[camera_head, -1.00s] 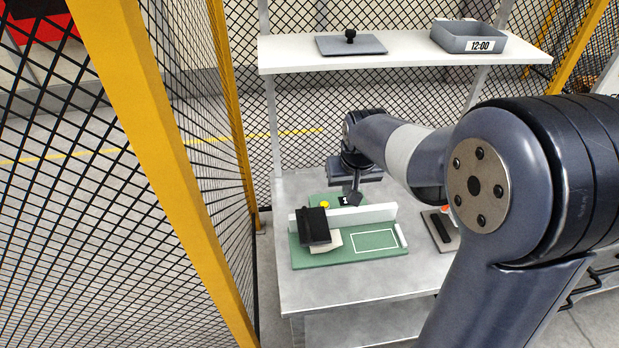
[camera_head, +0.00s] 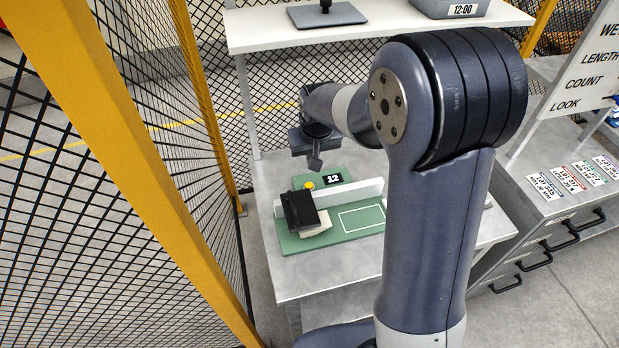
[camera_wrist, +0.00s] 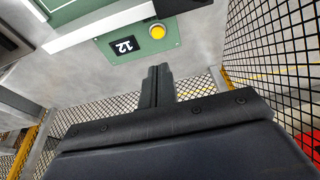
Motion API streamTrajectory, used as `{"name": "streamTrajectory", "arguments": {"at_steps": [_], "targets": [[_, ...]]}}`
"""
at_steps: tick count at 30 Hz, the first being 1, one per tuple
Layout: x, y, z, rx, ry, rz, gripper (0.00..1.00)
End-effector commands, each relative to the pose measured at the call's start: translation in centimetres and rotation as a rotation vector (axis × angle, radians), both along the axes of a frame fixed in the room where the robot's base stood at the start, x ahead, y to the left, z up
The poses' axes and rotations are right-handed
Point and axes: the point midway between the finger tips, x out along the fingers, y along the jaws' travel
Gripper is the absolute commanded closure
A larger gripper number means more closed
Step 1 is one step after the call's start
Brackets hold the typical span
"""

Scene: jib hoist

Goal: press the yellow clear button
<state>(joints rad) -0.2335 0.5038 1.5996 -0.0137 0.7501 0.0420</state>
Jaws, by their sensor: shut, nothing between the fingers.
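The yellow clear button (camera_head: 309,185) sits on a green panel behind the white ledge on the table, left of a black display reading 12 (camera_head: 332,179). It also shows in the wrist view as a yellow dome (camera_wrist: 157,31), with the display (camera_wrist: 124,46) beside it. My gripper (camera_head: 315,166) is above and just behind the panel in the head view, its fingers shut and empty. In the wrist view the closed fingers (camera_wrist: 157,72) point toward the button, with a gap seen between them and it.
A white upright ledge (camera_head: 350,193) runs in front of the panel. Before it, a green board (camera_head: 290,243) carries a black block (camera_head: 300,209) on a pale piece. A shelf (camera_head: 400,22) hangs above the table's back, and a yellow-framed mesh fence (camera_head: 150,150) stands left.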

Motion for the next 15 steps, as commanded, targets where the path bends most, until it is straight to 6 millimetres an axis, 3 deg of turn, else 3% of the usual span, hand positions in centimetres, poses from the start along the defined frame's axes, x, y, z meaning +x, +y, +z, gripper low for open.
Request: {"name": "streamTrajectory", "arguments": {"at_steps": [15], "targets": [[2.0,0.4,-8.5,-0.001,0.005,0.0,1.0]]}}
